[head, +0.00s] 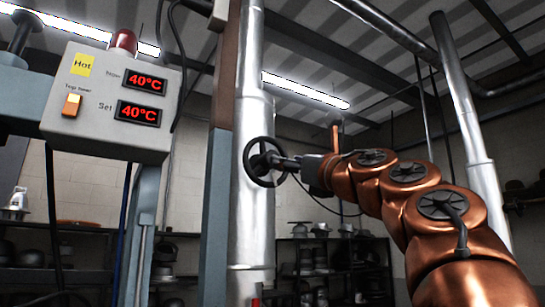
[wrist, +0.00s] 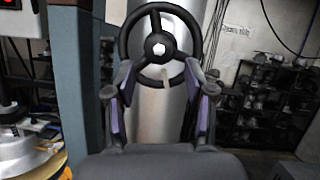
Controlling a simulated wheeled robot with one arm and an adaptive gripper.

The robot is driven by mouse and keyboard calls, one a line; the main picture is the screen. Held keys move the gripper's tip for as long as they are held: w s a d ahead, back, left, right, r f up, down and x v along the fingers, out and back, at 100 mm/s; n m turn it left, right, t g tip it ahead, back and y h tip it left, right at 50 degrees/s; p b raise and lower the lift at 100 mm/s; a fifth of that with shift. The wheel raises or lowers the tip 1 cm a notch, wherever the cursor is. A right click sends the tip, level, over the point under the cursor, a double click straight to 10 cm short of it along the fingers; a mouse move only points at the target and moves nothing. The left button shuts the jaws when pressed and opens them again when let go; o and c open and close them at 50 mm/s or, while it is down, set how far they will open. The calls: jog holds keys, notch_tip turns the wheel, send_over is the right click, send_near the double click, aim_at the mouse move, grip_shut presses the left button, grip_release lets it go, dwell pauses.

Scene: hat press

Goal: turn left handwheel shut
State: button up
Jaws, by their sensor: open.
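A black round handwheel (head: 259,178) is mounted in front of a silver vertical pipe. It also shows in the wrist view (wrist: 133,27), face on, with a pale hub nut at its centre. My gripper (head: 288,164) reaches it from the right in the head view. In the wrist view my gripper (wrist: 159,72) is open, one finger at the lower left of the rim and one at the lower right. Nothing is held between the fingers. I cannot tell whether the fingers touch the rim. Only one handwheel is in view.
The silver pipe (head: 254,220) stands beside a blue-grey post (head: 215,210). A control box (head: 105,102) with red 40°C readouts hangs at the upper left. Shelves with dark hat forms (head: 318,262) stand behind. A press part (wrist: 25,155) is at lower left in the wrist view.

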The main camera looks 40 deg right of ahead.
aim_at(267, 161)
jog(key=p+x, duration=0.2)
jog(key=x, duration=0.4)
jog(key=shift+w+r+p, duration=0.2)
jog(key=shift+w+p, duration=0.1)
jog(key=shift+p, duration=0.05)
jog(key=c, duration=0.9)
jog(key=shift+o, duration=0.2)
